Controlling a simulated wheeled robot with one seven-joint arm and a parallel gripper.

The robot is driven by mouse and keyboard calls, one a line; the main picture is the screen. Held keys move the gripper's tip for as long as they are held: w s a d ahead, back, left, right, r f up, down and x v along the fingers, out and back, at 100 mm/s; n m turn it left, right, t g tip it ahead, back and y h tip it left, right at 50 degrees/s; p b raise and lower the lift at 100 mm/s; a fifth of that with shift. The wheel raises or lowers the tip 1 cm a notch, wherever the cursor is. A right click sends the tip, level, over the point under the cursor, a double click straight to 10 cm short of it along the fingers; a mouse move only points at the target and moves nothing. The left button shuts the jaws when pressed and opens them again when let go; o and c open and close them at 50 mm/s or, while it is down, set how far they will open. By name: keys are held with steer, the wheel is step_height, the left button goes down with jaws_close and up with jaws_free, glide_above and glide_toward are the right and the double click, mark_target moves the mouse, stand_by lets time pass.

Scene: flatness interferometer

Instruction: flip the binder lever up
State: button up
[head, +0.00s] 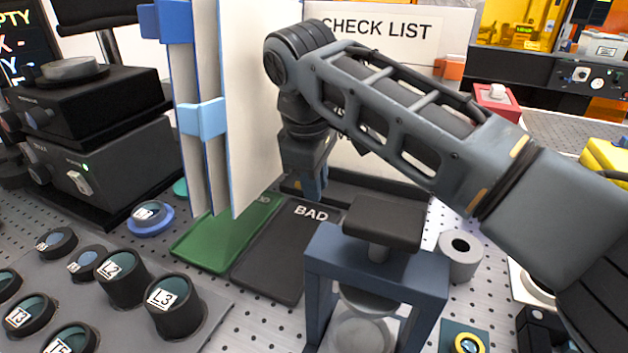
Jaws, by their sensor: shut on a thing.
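The binder stands open and upright at the back centre. Its white pages (255,90) carry blue tabs at the left, and its "CHECK LIST" sheet (405,35) faces me on the right. My gripper (309,193) points down between the pages and the sheet, close to the binder's dark lower edge. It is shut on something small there. The fingers and my arm cover that spot, so the binder lever itself does not show clearly, nor does its angle.
A green tray (215,245) and a black "BAD" tray (275,265) lie in front of the binder. A blue stand (325,285) with a dark top is at the front centre. Labelled lenses (172,305) fill the lower left. A grey ring (461,262) stands right of the stand.

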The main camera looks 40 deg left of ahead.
steer(key=shift+w+r+p, duration=0.25)
steer(key=shift+r+p, duration=0.1)
steer(key=shift+w+a+r+p, duration=0.15)
steer(key=shift+w+r+p, duration=0.3)
steer(key=shift+w+p, duration=0.1)
steer(key=o, duration=1.6)
steer(key=shift+o, duration=0.2)
steer(key=shift+r, duration=0.1)
steer(key=d+r+p, duration=0.3)
steer(key=r+p, duration=0.2)
steer(key=p, duration=0.2)
steer(key=shift+s+r, duration=0.25)
steer(key=shift+r, duration=0.1)
